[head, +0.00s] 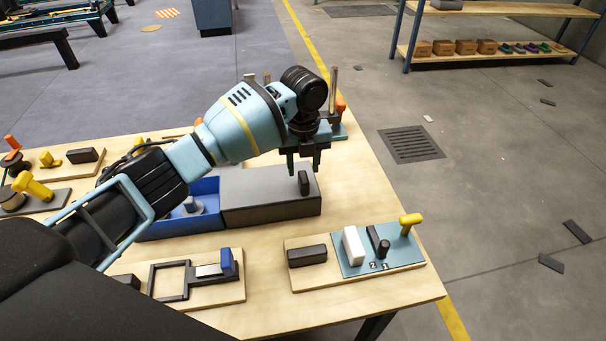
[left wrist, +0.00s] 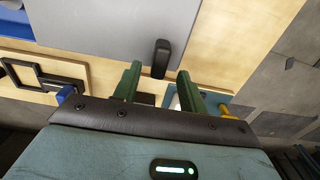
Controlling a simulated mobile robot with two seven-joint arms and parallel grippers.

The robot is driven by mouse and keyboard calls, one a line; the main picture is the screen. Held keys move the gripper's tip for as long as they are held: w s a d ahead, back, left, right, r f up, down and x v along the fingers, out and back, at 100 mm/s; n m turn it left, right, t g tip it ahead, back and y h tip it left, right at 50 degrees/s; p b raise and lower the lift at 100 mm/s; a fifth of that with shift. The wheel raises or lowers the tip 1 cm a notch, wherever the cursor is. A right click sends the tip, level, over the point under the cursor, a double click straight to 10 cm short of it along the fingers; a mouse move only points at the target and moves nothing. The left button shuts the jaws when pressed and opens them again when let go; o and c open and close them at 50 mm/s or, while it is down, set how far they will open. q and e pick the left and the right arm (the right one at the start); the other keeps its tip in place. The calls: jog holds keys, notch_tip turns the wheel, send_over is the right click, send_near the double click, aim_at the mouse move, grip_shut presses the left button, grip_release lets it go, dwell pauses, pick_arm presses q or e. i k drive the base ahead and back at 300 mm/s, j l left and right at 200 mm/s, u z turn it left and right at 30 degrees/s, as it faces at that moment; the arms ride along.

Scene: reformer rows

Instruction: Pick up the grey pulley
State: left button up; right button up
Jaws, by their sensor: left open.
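A small grey rounded piece (head: 191,205) sits in the blue bin (head: 152,228); it may be the grey pulley, but my arm and the bin wall partly hide it. A dark grey round piece (head: 11,199) stands on a board at the far left. My left gripper (head: 303,168) is open and empty, pointing down above the right end of the grey box (head: 262,205). Its fingers also show in the left wrist view (left wrist: 159,85), with the black handle (left wrist: 160,58) of the box just beyond them. My right gripper is not in view.
A board with a teal plate (head: 352,268), a white block and a yellow knob lies at the front right. A board with a black frame and blue block (head: 226,262) lies at the front. Bare wood separates them. The table's right edge is near.

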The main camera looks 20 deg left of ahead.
aim_at(191, 207)
jog(key=k, duration=1)
